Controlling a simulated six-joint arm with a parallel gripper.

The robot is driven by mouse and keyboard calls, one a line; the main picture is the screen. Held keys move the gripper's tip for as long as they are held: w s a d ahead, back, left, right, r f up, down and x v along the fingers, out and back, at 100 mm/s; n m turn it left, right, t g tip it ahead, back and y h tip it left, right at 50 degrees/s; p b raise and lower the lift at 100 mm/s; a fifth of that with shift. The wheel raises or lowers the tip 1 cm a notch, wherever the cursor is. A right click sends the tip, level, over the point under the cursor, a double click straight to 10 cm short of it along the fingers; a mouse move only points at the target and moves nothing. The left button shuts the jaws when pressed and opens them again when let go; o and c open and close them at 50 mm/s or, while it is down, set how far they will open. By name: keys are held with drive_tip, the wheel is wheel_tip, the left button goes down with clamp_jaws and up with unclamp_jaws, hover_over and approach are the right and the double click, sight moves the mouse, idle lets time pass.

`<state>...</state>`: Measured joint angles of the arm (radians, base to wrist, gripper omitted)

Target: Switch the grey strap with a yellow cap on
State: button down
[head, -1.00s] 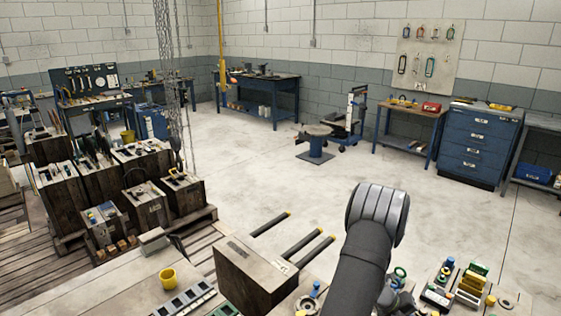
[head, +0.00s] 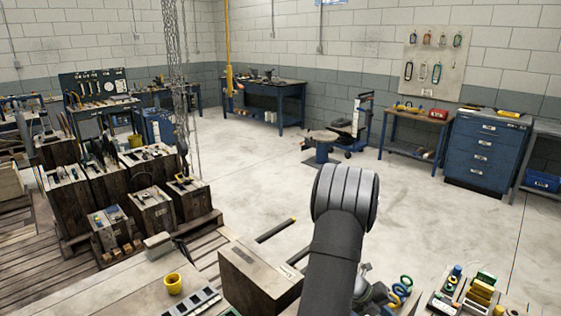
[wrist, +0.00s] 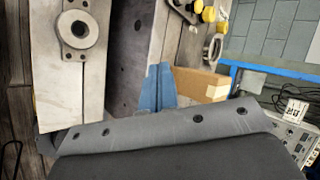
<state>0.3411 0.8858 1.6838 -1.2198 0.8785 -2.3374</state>
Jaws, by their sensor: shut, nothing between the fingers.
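My gripper (wrist: 158,88) shows in the wrist view as two blue fingers pressed together, shut and empty. They point at the gap between a pale metal-faced block (wrist: 140,45) and a tan box (wrist: 198,86). Yellow caps (wrist: 208,14) on dark and metal fittings show at the top of the wrist view, beyond the fingertips and apart from them. In the head view a dark bar with a yellow tip (head: 276,230) sticks out behind the wooden mould block (head: 258,280). I cannot tell which piece is the grey strap. My arm hides the gripper in the head view.
A yellow cup (head: 174,284) stands on the bench left of the mould block. Coloured rings (head: 402,287) and small yellow and green parts (head: 480,290) lie at the right. A grey labelled unit (wrist: 290,125) shows at the wrist view's right. Open floor lies behind the bench.

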drive_tip(key=c, duration=1.2)
unclamp_jaws()
drive_tip(key=shift+c, duration=0.2)
drive_tip(key=s+d+r+m+t+y, duration=0.2)
drive_tip(key=d+r+m+y, duration=0.3)
drive_tip(key=d+r+m, duration=0.8)
drive_tip(key=shift+m+t, duration=0.3)
drive_tip(key=shift+m, duration=0.1)
drive_tip(key=x, duration=0.6)
drive_tip(key=a+x, duration=0.1)
drive_tip(key=x, duration=1)
drive_tip(key=shift+s+a+f, duration=0.15)
drive_tip(key=shift+f, duration=0.5)
drive_tip(key=shift+c, duration=0.4)
clamp_jaws()
